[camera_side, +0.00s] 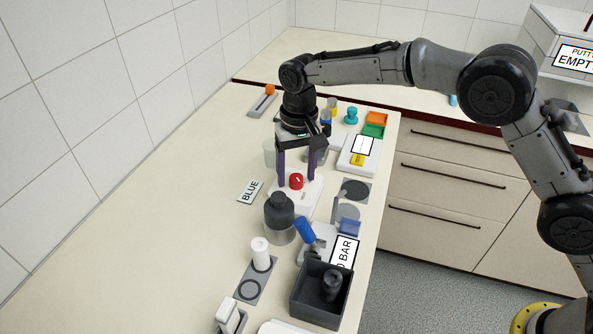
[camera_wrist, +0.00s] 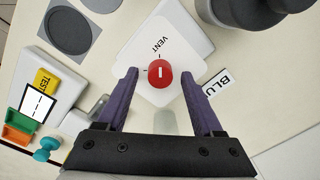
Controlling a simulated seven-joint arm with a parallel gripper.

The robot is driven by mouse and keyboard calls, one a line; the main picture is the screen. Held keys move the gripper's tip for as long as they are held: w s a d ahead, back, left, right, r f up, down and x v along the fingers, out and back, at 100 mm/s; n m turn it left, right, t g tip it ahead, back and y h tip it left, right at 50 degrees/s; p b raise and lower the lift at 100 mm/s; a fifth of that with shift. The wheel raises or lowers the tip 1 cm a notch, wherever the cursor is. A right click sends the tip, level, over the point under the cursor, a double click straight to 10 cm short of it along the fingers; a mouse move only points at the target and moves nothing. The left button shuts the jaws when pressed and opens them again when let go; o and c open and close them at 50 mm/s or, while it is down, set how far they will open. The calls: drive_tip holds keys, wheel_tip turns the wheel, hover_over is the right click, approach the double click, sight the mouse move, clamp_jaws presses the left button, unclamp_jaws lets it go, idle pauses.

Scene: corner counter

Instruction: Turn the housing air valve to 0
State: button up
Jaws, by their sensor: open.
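The valve is a red round knob (camera_side: 296,181) on a white base plate (camera_side: 290,203). In the wrist view the red knob (camera_wrist: 160,74) carries a short white line, and the white plate (camera_wrist: 185,42) reads VENT beyond it. I cannot make out a 0 mark. My gripper (camera_side: 296,182) points down over the plate with its purple fingers apart. In the wrist view my gripper (camera_wrist: 160,75) has one fingertip on each side of the knob, with a gap on both sides. Nothing is held.
A dark-capped jar (camera_side: 279,218) stands just in front of the plate. A BLUE label (camera_side: 250,192) lies to its left. A clear cup (camera_side: 270,152) stands behind. A grey pad with discs (camera_side: 354,190) is on the right. A dark open box (camera_side: 310,304) stands near the front.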

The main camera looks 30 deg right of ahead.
clamp_jaws()
drive_tip(key=shift+n, duration=0.3)
drive_tip(key=n, duration=0.3)
drive_tip(key=shift+r+n, duration=0.1)
drive_tip(key=shift+n, duration=0.2)
drive_tip(key=n, duration=0.4)
drive_tip(key=shift+a+n, duration=0.1)
drive_tip(key=shift+n, duration=0.2)
drive_tip(key=n, duration=0.4)
drive_tip(key=shift+n, duration=2.5)
drive_tip(key=shift+a, duration=0.1)
